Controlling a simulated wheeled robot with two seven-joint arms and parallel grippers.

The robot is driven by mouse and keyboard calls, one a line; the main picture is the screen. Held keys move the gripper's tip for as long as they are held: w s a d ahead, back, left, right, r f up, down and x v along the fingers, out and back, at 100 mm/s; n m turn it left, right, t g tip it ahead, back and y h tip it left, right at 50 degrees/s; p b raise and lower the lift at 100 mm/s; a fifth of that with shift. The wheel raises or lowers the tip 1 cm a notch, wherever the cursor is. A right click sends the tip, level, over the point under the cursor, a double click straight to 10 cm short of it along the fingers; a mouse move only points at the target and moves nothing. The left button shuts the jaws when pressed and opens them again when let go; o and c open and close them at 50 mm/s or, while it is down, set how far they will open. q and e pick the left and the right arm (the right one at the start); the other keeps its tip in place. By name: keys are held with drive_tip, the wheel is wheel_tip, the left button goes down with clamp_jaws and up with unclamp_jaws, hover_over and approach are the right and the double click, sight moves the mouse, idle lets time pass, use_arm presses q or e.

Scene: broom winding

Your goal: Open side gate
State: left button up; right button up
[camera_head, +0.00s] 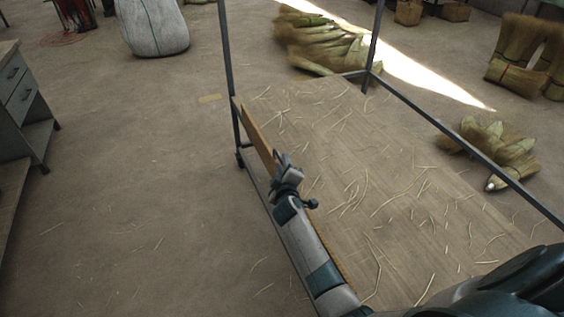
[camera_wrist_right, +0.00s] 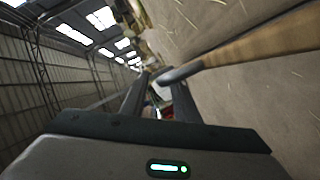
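The side gate (camera_head: 257,138) is a long wooden board along the left edge of the wooden cart bed (camera_head: 400,200). It stands upright, and my right arm covers part of its near end. My right gripper (camera_head: 281,158) is at the board, close to its top edge. In the right wrist view the fingers of this gripper (camera_wrist_right: 160,98) are apart, with a gap between them. There the wooden board (camera_wrist_right: 255,48) runs in from the right and ends in a dark rounded piece (camera_wrist_right: 182,74) near the fingertips. Contact cannot be told. My left gripper is not in view.
Dark metal posts (camera_head: 227,70) and a rail (camera_head: 455,143) frame the bed, which has loose straw on it. Broom heads (camera_head: 325,45) lie behind, more (camera_head: 500,150) at the right. A drawer cabinet (camera_head: 18,100) stands at left. The floor left of the cart is clear.

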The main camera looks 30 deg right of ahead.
drive_tip(key=shift+x, duration=1.05)
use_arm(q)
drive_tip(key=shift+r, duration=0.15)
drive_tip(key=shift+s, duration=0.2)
use_arm(e)
clamp_jaws()
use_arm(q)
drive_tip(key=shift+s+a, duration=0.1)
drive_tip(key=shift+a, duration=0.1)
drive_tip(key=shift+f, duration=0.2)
